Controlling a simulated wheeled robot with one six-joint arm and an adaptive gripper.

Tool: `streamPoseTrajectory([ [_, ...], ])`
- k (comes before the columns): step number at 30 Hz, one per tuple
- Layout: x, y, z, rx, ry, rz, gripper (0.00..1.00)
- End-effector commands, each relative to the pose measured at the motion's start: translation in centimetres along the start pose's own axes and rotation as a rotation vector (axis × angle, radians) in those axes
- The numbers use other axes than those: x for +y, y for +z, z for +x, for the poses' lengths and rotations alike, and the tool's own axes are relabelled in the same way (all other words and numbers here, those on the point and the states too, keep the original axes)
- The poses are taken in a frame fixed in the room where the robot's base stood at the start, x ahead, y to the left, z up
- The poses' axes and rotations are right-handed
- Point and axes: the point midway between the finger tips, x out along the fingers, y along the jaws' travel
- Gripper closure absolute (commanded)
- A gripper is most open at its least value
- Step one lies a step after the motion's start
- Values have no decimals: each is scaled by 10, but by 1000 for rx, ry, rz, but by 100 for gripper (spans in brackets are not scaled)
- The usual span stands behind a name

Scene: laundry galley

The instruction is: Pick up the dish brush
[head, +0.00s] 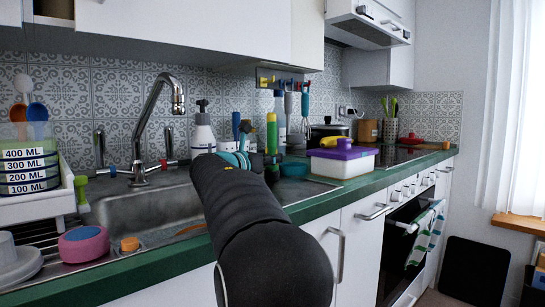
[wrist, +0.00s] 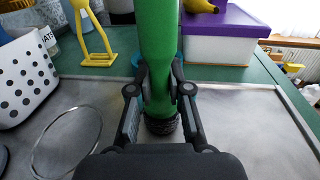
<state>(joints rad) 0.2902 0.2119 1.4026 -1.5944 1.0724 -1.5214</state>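The dish brush (head: 271,135) stands upright, with a green handle, a yellow top and a dark, bristly lower end. In the wrist view its green handle (wrist: 158,35) rises between the fingers of my gripper (wrist: 161,82). The fingers press close on both sides of the handle and look shut on it. The dark bristles (wrist: 162,124) show below the fingers, over the grey steel surface. I cannot tell whether they touch it.
A white container with a purple lid (head: 342,158) stands to the right on the green counter (wrist: 262,75). A white perforated basket (wrist: 25,78) and a thin wire ring (wrist: 66,140) are at left in the wrist view. The faucet (head: 150,125) rises behind the sink (head: 150,208).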

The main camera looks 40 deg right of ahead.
Motion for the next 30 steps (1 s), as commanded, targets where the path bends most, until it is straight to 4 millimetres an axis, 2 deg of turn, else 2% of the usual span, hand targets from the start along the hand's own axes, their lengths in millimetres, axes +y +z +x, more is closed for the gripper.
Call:
streamPoseTrajectory([
  [14, 0, 4, 0, 0, 0, 1, 100],
  [20, 0, 23, 0, -1, -1, 2, 100],
  [24, 0, 47, 0, -1, -1, 4, 100],
  [30, -43, 68, -2, -2, -3, 4, 100],
])
